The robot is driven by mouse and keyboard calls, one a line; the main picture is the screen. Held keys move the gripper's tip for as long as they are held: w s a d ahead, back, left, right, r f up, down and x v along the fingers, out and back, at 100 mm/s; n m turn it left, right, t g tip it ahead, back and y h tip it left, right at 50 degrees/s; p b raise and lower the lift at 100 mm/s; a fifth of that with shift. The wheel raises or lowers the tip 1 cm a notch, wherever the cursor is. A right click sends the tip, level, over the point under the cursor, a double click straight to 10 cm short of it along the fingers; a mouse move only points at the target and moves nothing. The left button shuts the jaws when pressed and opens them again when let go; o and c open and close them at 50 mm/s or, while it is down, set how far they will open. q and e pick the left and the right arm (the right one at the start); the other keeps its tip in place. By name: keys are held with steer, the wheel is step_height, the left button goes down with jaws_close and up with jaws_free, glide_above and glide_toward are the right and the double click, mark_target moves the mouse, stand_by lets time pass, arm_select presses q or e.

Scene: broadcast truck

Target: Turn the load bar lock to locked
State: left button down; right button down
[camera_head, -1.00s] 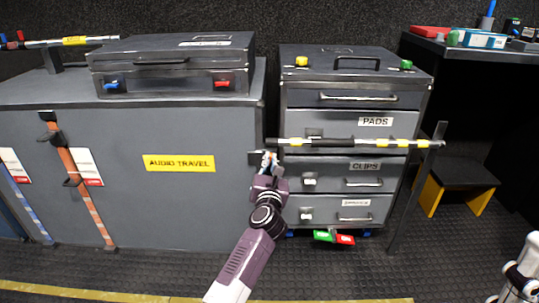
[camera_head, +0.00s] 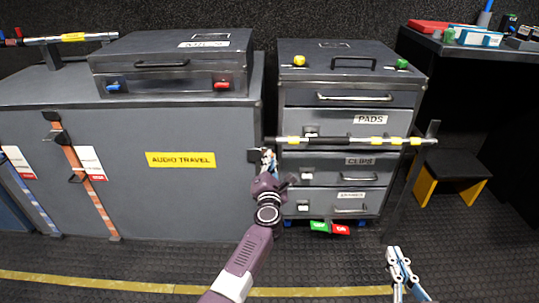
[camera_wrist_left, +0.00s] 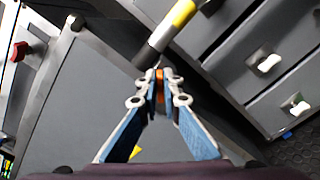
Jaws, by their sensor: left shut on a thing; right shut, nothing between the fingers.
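The load bar (camera_head: 345,140), grey with yellow bands, runs level across the front of the drawer cabinet. It also shows in the left wrist view (camera_wrist_left: 165,37). My left gripper (camera_head: 268,155) is at the bar's left end, beside the audio travel case. In the left wrist view, my left gripper (camera_wrist_left: 160,85) is shut on a small orange piece, apparently the load bar lock (camera_wrist_left: 159,76), just below the bar end. The fingers hide most of it, so its setting cannot be read. My right gripper (camera_head: 396,258) is shut and empty, low over the floor at the right.
The audio travel case (camera_head: 210,205) stands left of the drawer cabinet (camera_head: 335,98). An upright post (camera_head: 405,190) supports the bar's right end. Green and red tags (camera_head: 330,228) hang below the drawers. A yellow-legged stool (camera_head: 450,165) stands at right. Floor in front is clear.

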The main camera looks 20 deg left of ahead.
arm_select(q)
steer(key=m+p, duration=0.1)
steer(key=m, duration=0.2)
steer(key=m+p, duration=0.2)
steer(key=m, duration=0.1)
steer(key=m+p, duration=0.1)
steer(key=m, duration=0.1)
steer(key=shift+w+d+f+m+p, duration=0.1)
steer(key=shift+d+f+m+p, duration=0.05)
steer(key=shift+f+m+p, duration=0.2)
arm_select(e)
steer(key=s+d+f+g+h, duration=0.1)
steer(key=s+d+f+g, duration=0.2)
steer(key=s+f+g, duration=0.3)
steer(key=s+d+f+g+h, duration=0.2)
steer(key=s+d+f+g, duration=0.2)
steer(key=s+f, duration=0.6)
steer(key=s+g, duration=0.2)
steer(key=s, duration=0.1)
steer(key=shift+m, duration=0.3)
arm_select(q)
steer(key=shift+r, duration=0.1)
steer(key=c, duration=2.1)
jaws_free()
arm_select(e)
steer(key=shift+w, duration=0.1)
